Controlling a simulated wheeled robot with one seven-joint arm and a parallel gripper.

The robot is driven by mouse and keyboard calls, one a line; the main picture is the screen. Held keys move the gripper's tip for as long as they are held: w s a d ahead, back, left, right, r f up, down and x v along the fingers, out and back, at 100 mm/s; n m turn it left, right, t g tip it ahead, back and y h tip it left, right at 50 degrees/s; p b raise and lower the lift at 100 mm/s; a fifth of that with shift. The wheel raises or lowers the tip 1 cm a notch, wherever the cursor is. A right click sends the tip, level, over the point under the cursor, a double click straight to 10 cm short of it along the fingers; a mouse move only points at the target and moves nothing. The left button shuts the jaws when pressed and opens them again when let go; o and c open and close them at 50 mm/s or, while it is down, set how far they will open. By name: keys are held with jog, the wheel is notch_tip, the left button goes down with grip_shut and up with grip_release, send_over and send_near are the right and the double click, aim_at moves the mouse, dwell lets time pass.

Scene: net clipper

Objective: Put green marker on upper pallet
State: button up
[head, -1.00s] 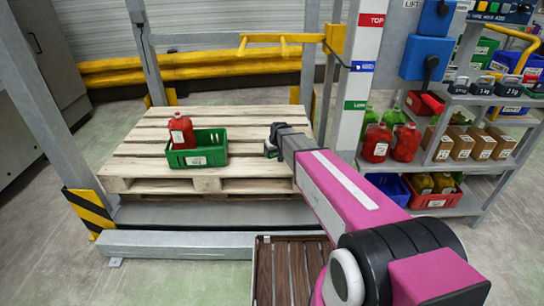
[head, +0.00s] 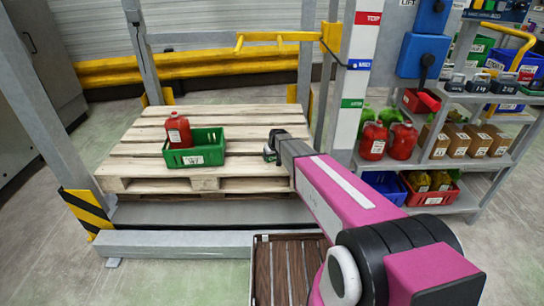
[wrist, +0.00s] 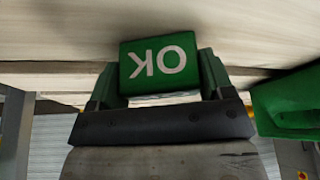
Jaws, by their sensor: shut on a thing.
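The green marker (wrist: 160,64) is a small green block with white "OK" lettering, upside down in the wrist view. My gripper (wrist: 160,80) is shut on it, with a green finger on each side. In the head view my gripper (head: 270,153) is at the right part of the upper pallet (head: 240,125), a pale wooden slatted one. The marker is close to the pallet boards; whether it touches them I cannot tell. The arm and gripper hide part of the marker in the head view.
A green crate (head: 209,152) stands on the pallet left of my gripper, with a red jug (head: 178,131) at its left end. A post (head: 354,85) with coloured level labels and a loaded shelf (head: 480,98) stand at right. Bare boards lie between crate and gripper.

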jog(key=o, duration=0.9)
jog(key=shift+o, duration=0.2)
jog(key=v, duration=1.2)
jog(key=s+d+m+g, duration=0.1)
jog(key=s+d, duration=0.4)
jog(key=s, duration=0.4)
jog(key=s+d+m+g+h, duration=0.1)
jog(key=s+d, duration=0.3)
jog(key=s, duration=0.6)
jog(key=s+d+m+g, duration=0.2)
jog(key=s+d, duration=0.3)
jog(key=s, duration=0.5)
jog(key=shift+s+d+r+m+h, duration=0.2)
jog(key=shift+d+m+h, duration=0.1)
jog(key=shift+d+h, duration=0.1)
